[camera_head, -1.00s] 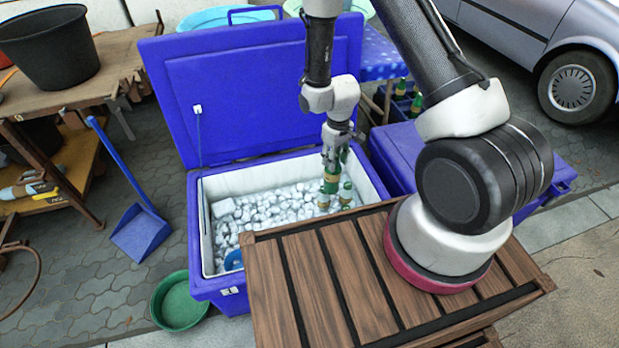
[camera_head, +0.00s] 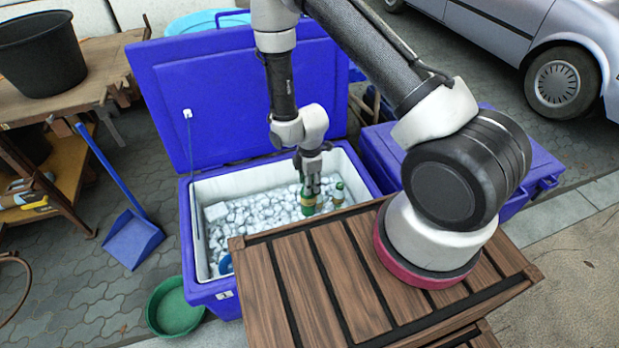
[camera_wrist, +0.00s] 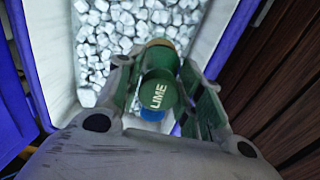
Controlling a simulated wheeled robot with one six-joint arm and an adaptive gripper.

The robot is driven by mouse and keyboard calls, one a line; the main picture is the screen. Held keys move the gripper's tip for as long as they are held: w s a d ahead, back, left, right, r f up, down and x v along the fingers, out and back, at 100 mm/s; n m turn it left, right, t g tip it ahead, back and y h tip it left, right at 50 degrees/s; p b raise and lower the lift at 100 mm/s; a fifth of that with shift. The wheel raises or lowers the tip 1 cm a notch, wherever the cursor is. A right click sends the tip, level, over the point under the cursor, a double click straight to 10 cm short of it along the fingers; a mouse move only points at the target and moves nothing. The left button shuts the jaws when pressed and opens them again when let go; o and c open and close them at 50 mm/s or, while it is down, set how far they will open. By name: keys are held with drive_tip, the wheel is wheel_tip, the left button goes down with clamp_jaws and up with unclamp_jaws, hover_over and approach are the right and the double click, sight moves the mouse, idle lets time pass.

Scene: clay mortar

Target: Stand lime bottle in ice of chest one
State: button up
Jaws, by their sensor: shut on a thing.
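The lime bottle (camera_head: 308,204) is green and roughly upright in my gripper (camera_head: 310,183). In the wrist view its green cap (camera_wrist: 158,94) reads LIME and sits between the fingers (camera_wrist: 160,88). My gripper is shut on the bottle, over the right part of the open blue chest (camera_head: 207,290), whose front label looks like a 1. White ice (camera_head: 255,213) fills the chest. The bottle's lower end is at or just above the ice; I cannot tell if it touches. A second green bottle (camera_head: 338,194) stands in the ice just to the right.
A blue item (camera_head: 226,264) lies at the chest's near left corner. The slatted wooden crate (camera_head: 330,275) stands in front. A closed blue chest (camera_head: 540,165) is at right. A green basin (camera_head: 175,308) and blue dustpan (camera_head: 133,238) are on the left floor. Ice left of the bottles is clear.

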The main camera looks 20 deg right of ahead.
wheel_tip(320, 180, down, 24)
drive_tip(key=shift+r, duration=0.25)
idle(0.8)
drive_tip(key=shift+d, duration=0.25)
idle(0.4)
drive_tip(key=shift+f, duration=0.55)
idle(0.3)
drive_tip(key=o, duration=1.1)
drive_tip(key=shift+o, duration=0.3)
drive_tip(key=o, duration=0.4)
wheel_tip(320, 180, up, 27)
drive_tip(key=shift+r, duration=0.1)
idle(0.6)
